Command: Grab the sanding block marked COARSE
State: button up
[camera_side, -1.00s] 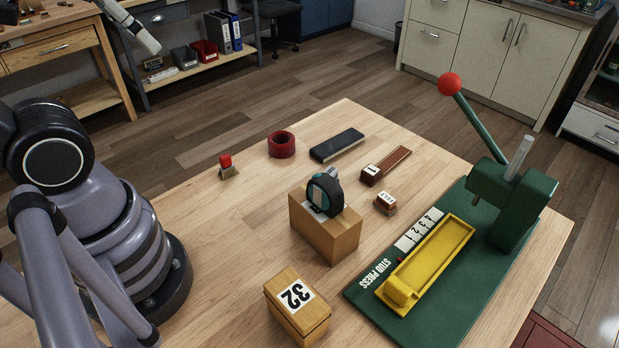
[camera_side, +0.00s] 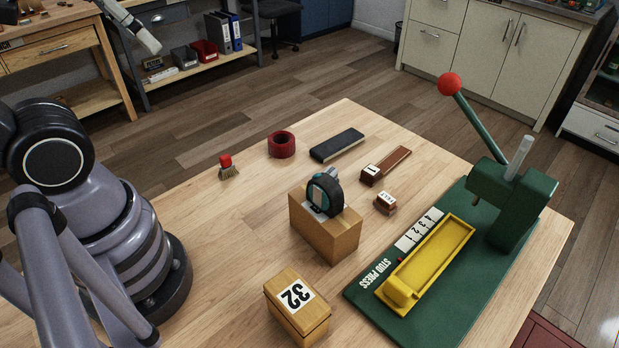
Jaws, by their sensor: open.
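No block with a readable COARSE label shows in the side view. A small wooden block (camera_side: 385,204) with a white label lies right of the middle of the table; its lettering is too small to read surely. A long dark block with a pale lower edge (camera_side: 337,145) lies flat near the table's back edge, with no label that I can make out. A larger wooden block (camera_side: 298,308) at the front has a white label reading 32. My arm stands at the left, but my gripper is outside the picture.
A wooden stand (camera_side: 325,232) holds a dark round device (camera_side: 325,193). A green stud press (camera_side: 515,205) with a yellow tray (camera_side: 428,262) fills the right. A red tape roll (camera_side: 281,144), small brush (camera_side: 228,168) and brown bar (camera_side: 387,165) lie behind. The table's left middle is clear.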

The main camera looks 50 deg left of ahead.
jog(key=w+f+n+g+h, duration=0.3)
jog(key=w+f+n, duration=0.2)
jog(key=w, duration=0.5)
jog(key=w+f+n+g+h, duration=0.3)
jog(key=w+f+n+h, duration=0.15)
jog(key=w, duration=0.55)
jog(key=w+a+f+n+h, duration=0.3)
jog(key=w+f+n, duration=0.25)
jog(key=f, duration=0.55)
jog(key=n+t+h, duration=0.3)
jog(key=n, duration=0.2)
send_near(330, 172)
jog(key=a+r, duration=0.2)
jog(key=shift+s+a, duration=0.1)
jog(key=shift+a, duration=0.2)
jog(key=shift+d+f, duration=0.25)
jog(key=shift+f, duration=0.1)
jog(key=x, duration=1.3)
jog(key=shift+f, duration=0.3)
jog(key=c, duration=1.3)
jog(key=shift+o, duration=0.2)
jog(key=shift+r, duration=0.1)
